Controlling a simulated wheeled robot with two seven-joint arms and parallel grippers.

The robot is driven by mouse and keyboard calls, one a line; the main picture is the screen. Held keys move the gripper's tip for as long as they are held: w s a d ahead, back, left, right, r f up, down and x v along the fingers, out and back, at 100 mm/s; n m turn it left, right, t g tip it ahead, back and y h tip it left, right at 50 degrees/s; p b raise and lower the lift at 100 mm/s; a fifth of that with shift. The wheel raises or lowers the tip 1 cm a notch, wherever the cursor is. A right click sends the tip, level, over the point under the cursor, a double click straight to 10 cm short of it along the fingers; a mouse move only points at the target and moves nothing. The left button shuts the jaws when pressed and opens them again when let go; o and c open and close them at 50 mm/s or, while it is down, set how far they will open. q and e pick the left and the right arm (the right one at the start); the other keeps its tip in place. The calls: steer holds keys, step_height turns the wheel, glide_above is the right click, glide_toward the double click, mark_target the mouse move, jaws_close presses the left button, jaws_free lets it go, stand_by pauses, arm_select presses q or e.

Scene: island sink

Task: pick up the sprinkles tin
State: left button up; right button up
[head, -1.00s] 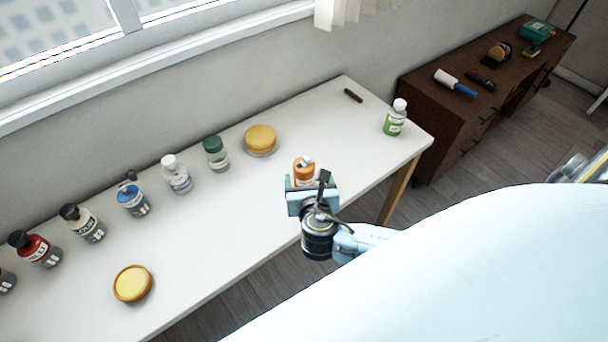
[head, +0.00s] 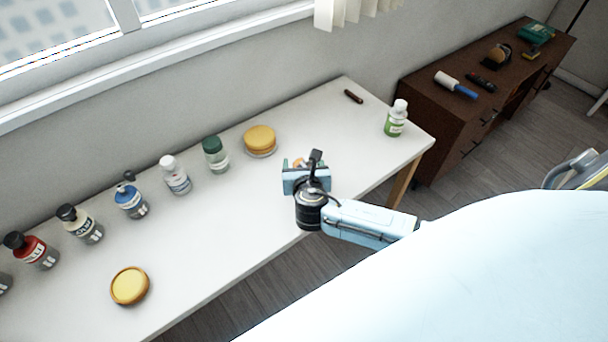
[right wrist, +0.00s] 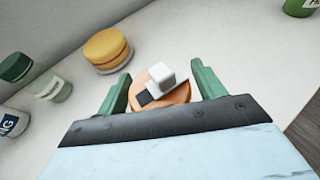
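The orange container with a white cap, seemingly the sprinkles tin, stands on the white table. In the right wrist view the tin (right wrist: 178,95) sits between the two green fingers of my right gripper (right wrist: 161,72). The fingers are apart, one on each side, with a small gap showing on the left. Its label cannot be read. In the head view my right gripper (head: 305,165) is over the table's front part and hides most of the tin. My left gripper is not in view.
On the white table (head: 215,225), a yellow round stack (head: 260,139) and a green-capped jar (head: 215,156) stand behind and left of the tin. Several bottles line the left. A green bottle (head: 395,120) stands at the right end. A yellow round dish (head: 130,286) lies front left.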

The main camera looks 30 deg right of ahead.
steer(key=c, duration=0.9)
